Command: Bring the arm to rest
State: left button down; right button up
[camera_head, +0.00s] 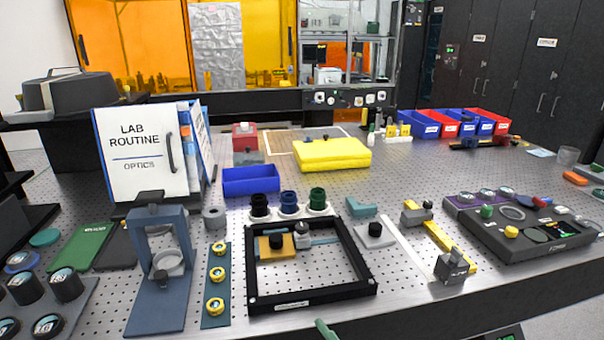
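Neither of my arms and neither of my grippers shows in the head view. The perforated optical table (410,280) fills the middle of the picture. On it a black square frame (312,297) lies near the front edge, with an amber block and small metal parts inside it. A blue-grey stand (172,290) with a round ring stands upright to the left of the frame. A dark tray (545,250) with several small parts lies at the right.
A white "LAB ROUTINE" binder (140,155) stands at the left. A blue bin (251,181) and a yellow block (332,154) lie mid-table. Blue and red bins (480,122) line the back right. A green rod-like piece (325,329) shows at the bottom edge.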

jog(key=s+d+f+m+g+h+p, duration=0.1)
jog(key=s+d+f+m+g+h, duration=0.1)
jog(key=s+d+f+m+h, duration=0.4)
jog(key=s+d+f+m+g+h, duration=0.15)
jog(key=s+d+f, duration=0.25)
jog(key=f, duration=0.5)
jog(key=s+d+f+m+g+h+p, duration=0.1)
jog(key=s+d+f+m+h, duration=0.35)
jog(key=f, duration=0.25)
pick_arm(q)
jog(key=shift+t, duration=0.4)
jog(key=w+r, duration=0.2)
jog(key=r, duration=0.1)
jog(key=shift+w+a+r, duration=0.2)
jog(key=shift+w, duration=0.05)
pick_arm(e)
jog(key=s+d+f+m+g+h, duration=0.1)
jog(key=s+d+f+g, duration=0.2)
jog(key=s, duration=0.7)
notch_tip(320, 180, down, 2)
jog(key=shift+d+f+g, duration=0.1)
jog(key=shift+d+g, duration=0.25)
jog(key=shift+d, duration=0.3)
